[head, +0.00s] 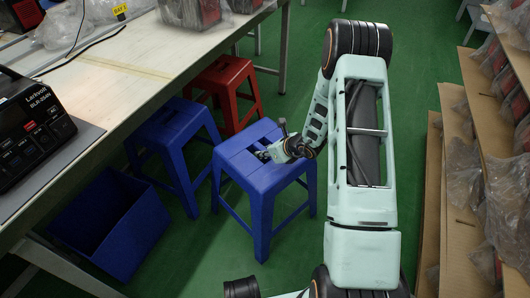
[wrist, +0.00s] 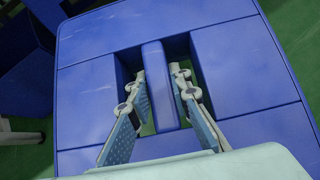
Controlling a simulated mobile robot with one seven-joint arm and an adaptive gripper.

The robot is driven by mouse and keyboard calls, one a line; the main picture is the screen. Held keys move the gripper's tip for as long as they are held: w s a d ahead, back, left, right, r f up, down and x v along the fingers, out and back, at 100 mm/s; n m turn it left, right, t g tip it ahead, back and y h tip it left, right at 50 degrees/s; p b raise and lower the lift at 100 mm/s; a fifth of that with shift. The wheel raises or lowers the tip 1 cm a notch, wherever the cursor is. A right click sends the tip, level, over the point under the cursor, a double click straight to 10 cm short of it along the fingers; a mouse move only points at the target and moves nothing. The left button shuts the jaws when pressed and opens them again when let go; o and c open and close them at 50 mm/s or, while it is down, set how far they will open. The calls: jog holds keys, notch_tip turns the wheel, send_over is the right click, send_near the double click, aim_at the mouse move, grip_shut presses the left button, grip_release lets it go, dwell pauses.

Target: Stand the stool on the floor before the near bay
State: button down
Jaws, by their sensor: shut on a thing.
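A blue stool (head: 257,178) is upright over the green floor in the middle of the head view, beside the workbench. Its seat (wrist: 239,63) fills most of the wrist view. My gripper (head: 268,154) comes down onto the seat from the right. In the wrist view the fingers (wrist: 161,85) reach into the two slots, one on each side of the seat's central bar (wrist: 160,70), and are shut on that bar. The fingertips are partly hidden in the slots. I cannot tell whether the feet touch the floor. I cannot identify the near bay.
Another blue stool (head: 178,132) and a red stool (head: 229,80) stand by the workbench (head: 150,70). A blue bin (head: 113,225) is under its front edge. Cardboard boxes (head: 462,200) with plastic-wrapped items line the right. Green floor (head: 300,240) is clear between the stool and my arm.

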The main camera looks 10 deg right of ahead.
jog(key=shift+w, duration=0.1)
jog(key=c, duration=1.8)
grip_release()
jog(key=shift+o, duration=0.2)
jog(key=shift+d+r, duration=0.1)
jog(key=shift+r, duration=0.05)
jog(key=p+v, duration=0.3)
jog(key=v, duration=0.9)
jog(key=shift+s, duration=0.2)
